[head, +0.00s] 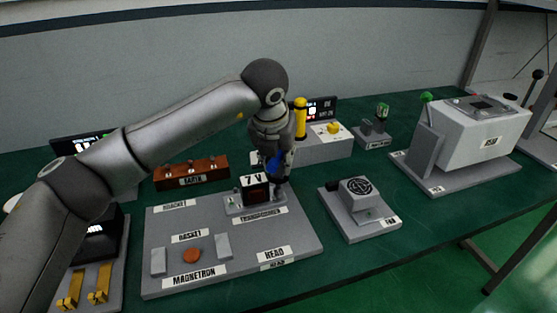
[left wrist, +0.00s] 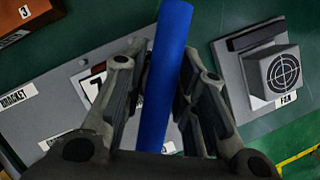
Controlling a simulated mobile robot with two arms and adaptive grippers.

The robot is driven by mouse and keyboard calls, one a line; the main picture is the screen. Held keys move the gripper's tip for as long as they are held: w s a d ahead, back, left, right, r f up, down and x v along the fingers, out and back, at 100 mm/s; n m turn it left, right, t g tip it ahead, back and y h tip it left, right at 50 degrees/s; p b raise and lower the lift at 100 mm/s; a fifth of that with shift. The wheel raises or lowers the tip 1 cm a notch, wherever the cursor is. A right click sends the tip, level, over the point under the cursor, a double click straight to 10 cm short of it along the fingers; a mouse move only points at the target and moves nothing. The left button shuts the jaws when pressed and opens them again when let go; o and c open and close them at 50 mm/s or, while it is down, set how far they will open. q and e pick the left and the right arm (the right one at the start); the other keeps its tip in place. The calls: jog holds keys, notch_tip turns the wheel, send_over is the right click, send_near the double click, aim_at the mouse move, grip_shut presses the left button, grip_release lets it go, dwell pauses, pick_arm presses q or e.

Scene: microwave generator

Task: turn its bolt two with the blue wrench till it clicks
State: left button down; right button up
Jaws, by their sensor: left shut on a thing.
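My left gripper (head: 278,172) points down above the right side of the transformer (head: 256,192) on the grey base plate (head: 300,235). It is shut on the blue wrench (head: 274,161). In the left wrist view the blue wrench (left wrist: 167,75) runs between the fingers as a long straight shaft, and its working end is out of sight. The transformer is a dark block with a white top label, mostly behind the left finger in the left wrist view. No bolt two can be made out; the gripper and wrench cover part of the transformer's right side. My right gripper is not in view.
A fan unit (head: 357,194) stands to the right of the base plate. A brown earth bar (head: 191,173) lies behind it. A yellow cylinder (head: 300,118) and a grey box (head: 330,147) stand behind the gripper. Green table (head: 360,262) is bare at the front right.

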pick_arm(q)
jog(key=shift+f+n+y+b, duration=0.15)
jog(key=shift+n+y+b, duration=0.25)
jog(key=shift+n+b, duration=0.4)
jog(key=shift+n+y, duration=0.3)
jog(key=shift+n, duration=0.6)
jog(key=shift+n+b, duration=0.35)
jog(key=shift+n, duration=0.25)
jog(key=shift+y, duration=0.3)
jog(key=shift+n+y+b, duration=0.3)
jog(key=shift+n+b, duration=0.1)
jog(key=shift+n, duration=0.5)
jog(key=n+y, duration=0.1)
jog(key=n, duration=0.1)
jog(key=shift+n, duration=0.4)
